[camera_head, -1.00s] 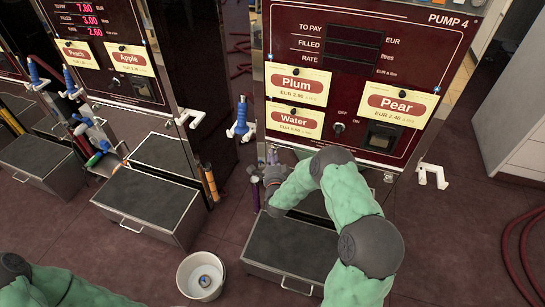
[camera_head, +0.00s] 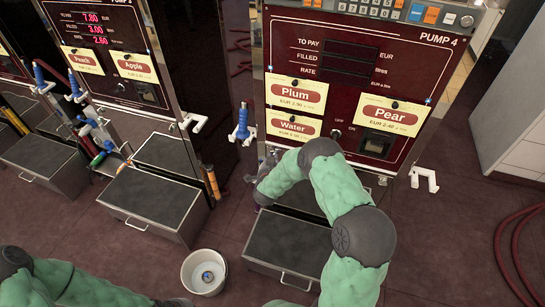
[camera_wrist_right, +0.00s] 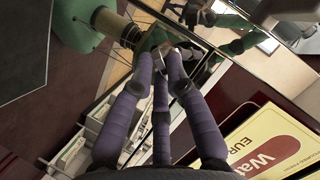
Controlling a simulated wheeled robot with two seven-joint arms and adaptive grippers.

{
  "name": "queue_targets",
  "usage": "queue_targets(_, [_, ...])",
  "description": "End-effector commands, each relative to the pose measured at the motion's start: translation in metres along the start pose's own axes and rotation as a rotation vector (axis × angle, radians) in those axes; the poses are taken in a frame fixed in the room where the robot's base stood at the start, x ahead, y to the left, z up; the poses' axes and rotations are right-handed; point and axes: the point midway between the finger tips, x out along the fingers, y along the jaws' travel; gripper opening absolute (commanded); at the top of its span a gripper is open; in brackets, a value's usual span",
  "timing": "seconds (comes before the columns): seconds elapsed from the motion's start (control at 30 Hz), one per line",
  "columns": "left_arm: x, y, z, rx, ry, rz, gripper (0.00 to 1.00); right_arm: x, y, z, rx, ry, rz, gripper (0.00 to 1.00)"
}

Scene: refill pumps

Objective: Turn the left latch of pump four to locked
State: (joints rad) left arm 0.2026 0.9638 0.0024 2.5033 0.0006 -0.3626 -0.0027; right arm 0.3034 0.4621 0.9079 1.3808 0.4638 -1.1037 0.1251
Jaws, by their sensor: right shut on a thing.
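Pump four (camera_head: 440,80) stands at the right in the head view, its display dark. My right gripper (camera_head: 268,162) is at the lower left of its front, below the Water label, mostly hidden behind my own wrist. In the right wrist view its purple fingers (camera_wrist_right: 170,65) close together on a small pale piece, which looks like the left latch (camera_wrist_right: 163,48) of pump four. The latch's exact angle cannot be made out. My left arm shows only at the bottom left of the head view; its fingers are out of view.
A blue nozzle (camera_head: 241,124) hangs at pump four's left side, close to my right wrist. A grey drawer box (camera_head: 290,250) sits below the pump. A white bucket (camera_head: 204,272) stands on the floor. A red hose (camera_head: 515,250) lies at the right.

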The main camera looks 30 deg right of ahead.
Motion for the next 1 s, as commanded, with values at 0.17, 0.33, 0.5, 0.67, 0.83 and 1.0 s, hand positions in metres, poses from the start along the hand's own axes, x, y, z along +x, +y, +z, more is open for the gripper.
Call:
queue_targets(0.17, [-0.015,0.005,0.001,0.0,0.0,0.0,0.0,-0.001,-0.003,-0.002,-0.151,-0.001,0.064,0.0])
queue_targets(0.33, [-0.025,0.009,0.001,0.0,0.0,0.0,0.0,-0.001,-0.004,-0.002,-0.281,-0.001,0.116,0.0])
queue_targets(0.5, [-0.032,0.011,0.001,0.0,0.0,0.0,0.0,-0.001,-0.004,-0.001,-0.386,-0.002,0.16,0.0])
queue_targets(0.67, [-0.036,0.013,0.001,0.0,0.0,0.0,0.0,-0.001,-0.005,-0.001,-0.453,0.0,0.188,0.0])
queue_targets(0.83, [-0.038,0.014,0.002,0.0,0.0,0.0,0.0,-0.001,-0.005,-0.001,-0.495,0.0,0.204,0.0])
queue_targets(1.0, [-0.039,0.014,0.002,0.0,0.0,0.0,0.0,0.0,-0.005,0.0,-0.512,0.0,0.212,0.0])
